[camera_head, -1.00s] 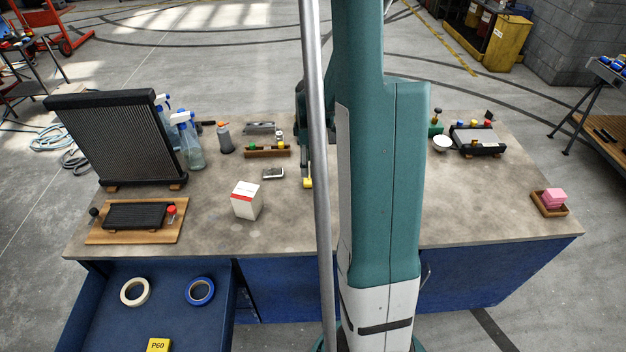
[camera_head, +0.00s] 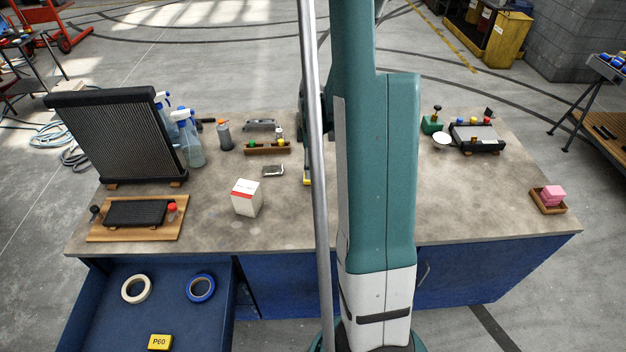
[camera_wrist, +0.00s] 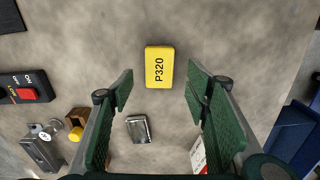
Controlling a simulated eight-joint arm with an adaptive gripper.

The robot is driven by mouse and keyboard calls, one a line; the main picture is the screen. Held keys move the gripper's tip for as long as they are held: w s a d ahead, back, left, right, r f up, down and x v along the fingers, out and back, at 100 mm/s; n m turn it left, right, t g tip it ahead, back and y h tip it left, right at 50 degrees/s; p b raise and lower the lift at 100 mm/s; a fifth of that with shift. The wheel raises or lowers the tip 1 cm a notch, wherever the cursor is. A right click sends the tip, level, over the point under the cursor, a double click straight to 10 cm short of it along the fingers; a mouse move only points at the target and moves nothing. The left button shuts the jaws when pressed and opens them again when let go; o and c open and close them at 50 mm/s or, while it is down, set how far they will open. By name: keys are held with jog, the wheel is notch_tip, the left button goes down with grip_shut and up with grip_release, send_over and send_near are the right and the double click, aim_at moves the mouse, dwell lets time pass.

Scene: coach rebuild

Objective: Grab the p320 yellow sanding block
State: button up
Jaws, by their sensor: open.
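The yellow P320 sanding block (camera_wrist: 160,67) lies flat on the grey worktop in the wrist view, its label facing up and reading sideways. In the head view only a yellow sliver of it (camera_head: 306,182) shows beside the pole. My gripper (camera_wrist: 159,90) is open and empty, with green pads on both fingers. In the wrist view the block appears between and just beyond the fingertips, with a gap on each side. The gripper is mostly hidden behind the pole and my arm in the head view.
A metal tin (camera_wrist: 138,129) lies near the left finger, and a white box (camera_head: 247,198) stands to the left on the bench. A yellow P60 block (camera_head: 160,342) lies in the open blue drawer (camera_head: 110,320). Worktop around the P320 block is clear.

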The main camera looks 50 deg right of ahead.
jog(key=shift+f, duration=0.3)
jog(key=shift+f, duration=0.1)
jog(key=shift+d+f+p, duration=0.1)
jog(key=shift+f+p, duration=0.2)
jog(key=shift+f, duration=2.15)
jog(key=c, duration=1)
